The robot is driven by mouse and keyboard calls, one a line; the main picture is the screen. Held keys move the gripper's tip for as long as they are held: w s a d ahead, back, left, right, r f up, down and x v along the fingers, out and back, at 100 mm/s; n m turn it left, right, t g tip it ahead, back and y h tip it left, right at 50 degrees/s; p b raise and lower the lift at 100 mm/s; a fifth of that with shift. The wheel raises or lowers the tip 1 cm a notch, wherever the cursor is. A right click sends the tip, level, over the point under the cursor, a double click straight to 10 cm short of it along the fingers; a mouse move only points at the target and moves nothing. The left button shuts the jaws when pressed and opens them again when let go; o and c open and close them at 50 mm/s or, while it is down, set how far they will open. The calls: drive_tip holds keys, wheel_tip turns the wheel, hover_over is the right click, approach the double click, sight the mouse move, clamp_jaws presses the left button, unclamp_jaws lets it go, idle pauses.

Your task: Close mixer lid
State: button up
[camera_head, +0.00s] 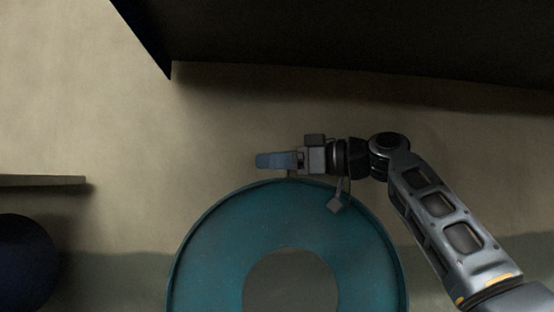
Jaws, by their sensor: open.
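A large teal round part (215,262), which looks like the mixer or its lid, fills the bottom centre of the head view. It has a raised rim and a grey-brown round middle (290,283). Its lower part is cut off by the frame edge, and I cannot tell how far the lid is open. My gripper (262,161) points left, just above the top of the teal rim in the picture. Its jaws are seen edge-on and hold nothing that I can see. Whether it touches the rim is unclear. A small grey block (337,204) shows over the rim below my wrist.
A dark overhanging panel (350,35) spans the top right. A grey ledge (40,181) juts in from the left above a dark blue rounded object (22,262). The beige wall (120,130) between them is bare.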

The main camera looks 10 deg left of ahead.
clamp_jaws()
idle(0.4)
